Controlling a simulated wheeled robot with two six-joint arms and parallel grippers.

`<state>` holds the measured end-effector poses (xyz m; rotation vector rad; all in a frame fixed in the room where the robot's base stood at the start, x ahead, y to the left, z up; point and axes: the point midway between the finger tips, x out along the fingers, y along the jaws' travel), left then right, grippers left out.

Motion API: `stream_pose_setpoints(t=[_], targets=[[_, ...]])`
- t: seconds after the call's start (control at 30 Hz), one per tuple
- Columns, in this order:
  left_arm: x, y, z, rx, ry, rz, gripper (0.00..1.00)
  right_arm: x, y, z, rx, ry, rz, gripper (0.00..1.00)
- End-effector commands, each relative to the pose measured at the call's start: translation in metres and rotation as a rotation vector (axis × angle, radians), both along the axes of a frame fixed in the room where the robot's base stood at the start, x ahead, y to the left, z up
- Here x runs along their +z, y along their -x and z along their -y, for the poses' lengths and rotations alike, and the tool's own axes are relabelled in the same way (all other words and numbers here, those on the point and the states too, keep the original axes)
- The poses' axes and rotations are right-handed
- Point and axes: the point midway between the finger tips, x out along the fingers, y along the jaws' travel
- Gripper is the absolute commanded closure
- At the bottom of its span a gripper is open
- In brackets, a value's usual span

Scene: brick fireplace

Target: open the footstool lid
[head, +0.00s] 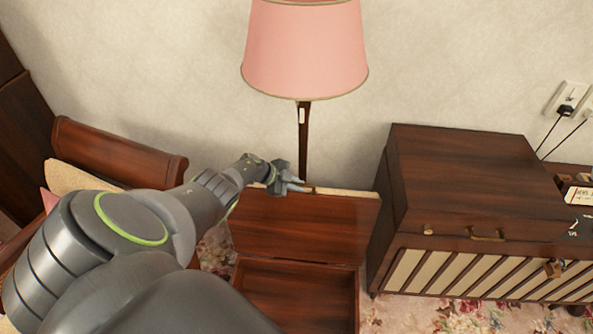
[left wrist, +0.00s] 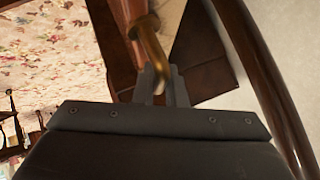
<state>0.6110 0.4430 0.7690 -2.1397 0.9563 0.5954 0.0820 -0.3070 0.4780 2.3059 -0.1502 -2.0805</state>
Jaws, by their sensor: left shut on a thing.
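The footstool (head: 300,292) is a dark wooden box standing open below the lamp, with its inside showing. Its lid (head: 305,230) stands raised at the back, wooden underside facing me, with a cream strip along its top edge. My left gripper (head: 290,184) is at the lid's top edge, left of its middle. In the left wrist view its fingers (left wrist: 162,88) are closed around a curved brass handle (left wrist: 149,42). The gripper hides part of the handle. My right gripper is in neither view.
A floor lamp (head: 303,50) with a pink shade stands behind the lid, its pole close to my gripper. A dark wooden cabinet (head: 465,185) stands close on the right. A wooden-armed seat (head: 115,150) is at left. Floral carpet (head: 440,313) shows in front.

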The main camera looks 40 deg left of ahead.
Motion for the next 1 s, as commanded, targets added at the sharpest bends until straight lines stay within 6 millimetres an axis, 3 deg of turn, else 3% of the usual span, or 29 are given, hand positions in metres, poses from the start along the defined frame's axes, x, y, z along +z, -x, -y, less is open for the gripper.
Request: stream_pose_setpoints(t=[0.07, 0.1, 0.23, 0.67, 1.0], targets=[[-0.001, 0.000, -0.001, 0.001, -0.002, -0.001, 1.00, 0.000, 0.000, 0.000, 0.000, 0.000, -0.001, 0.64], [-0.001, 0.000, -0.001, 0.001, -0.002, -0.001, 0.85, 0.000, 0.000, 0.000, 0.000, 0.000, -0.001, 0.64], [-0.001, 0.001, 0.000, 0.000, -0.001, -0.002, 0.68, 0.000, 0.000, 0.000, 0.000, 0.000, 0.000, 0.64], [0.002, 0.005, -0.002, -0.001, 0.000, -0.006, 0.67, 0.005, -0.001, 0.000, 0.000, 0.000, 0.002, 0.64], [0.039, 0.035, -0.025, 0.000, -0.003, -0.003, 0.67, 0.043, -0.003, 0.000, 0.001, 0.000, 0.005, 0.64]])
